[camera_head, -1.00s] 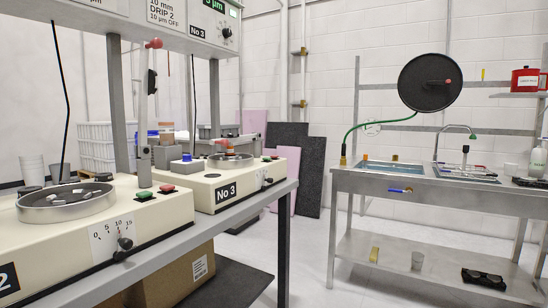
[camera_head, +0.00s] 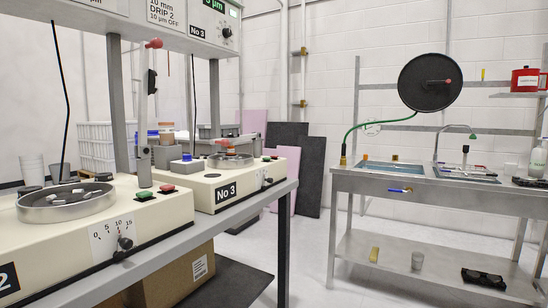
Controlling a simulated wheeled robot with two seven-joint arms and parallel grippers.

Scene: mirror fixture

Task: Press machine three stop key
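Machine three (camera_head: 202,195) is a cream bench machine with a black "No 3" plate (camera_head: 225,193) on its front. It stands on the bench behind and to the right of a nearer cream machine. On its top right corner are two small keys, a green key (camera_head: 266,159) and a red key (camera_head: 274,157). Any lettering on the keys is too small to read. A round metal pan (camera_head: 230,161) sits on its top, and a dark knob (camera_head: 266,181) is on its front. Neither of my grippers is in view.
The nearer machine (camera_head: 70,235) has its own green key (camera_head: 144,195) and red key (camera_head: 168,189). An overhead panel (camera_head: 165,30) spans above on grey posts. A steel sink bench (camera_head: 430,190) stands at right. Floor between the benches is clear.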

